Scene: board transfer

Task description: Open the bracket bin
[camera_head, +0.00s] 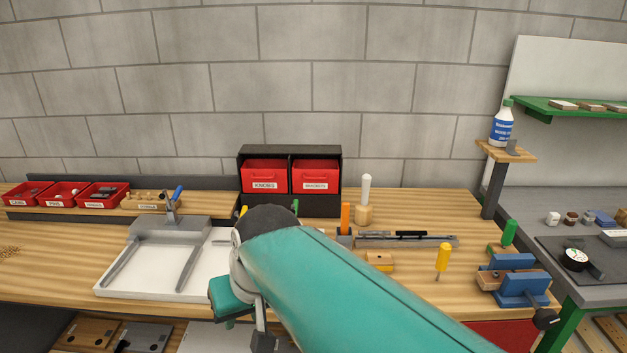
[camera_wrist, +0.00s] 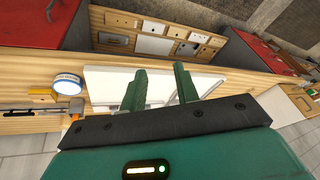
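The bracket bin (camera_head: 315,177) is a red drawer-like bin labelled "BRACKETS". It sits in the right bay of a black two-bay cabinet (camera_head: 290,151) at the back of the bench and looks shut. The matching red bin labelled "KNOBS" (camera_head: 265,177) fills the left bay. My gripper (camera_wrist: 161,72) shows two green fingers in the wrist view, apart with nothing between them. In the head view my arm reaches in from the lower right, and its wrist is in front of and below the cabinet, over the bench. The bracket bin is not seen in the wrist view.
A white tray fixture (camera_head: 150,284) stands left of my arm. A wooden block with a white-handled tool (camera_head: 363,214) stands right of the cabinet. Further right are a yellow screwdriver (camera_head: 442,259) and a blue vise (camera_head: 514,283). Small red bins (camera_head: 62,195) line the back left.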

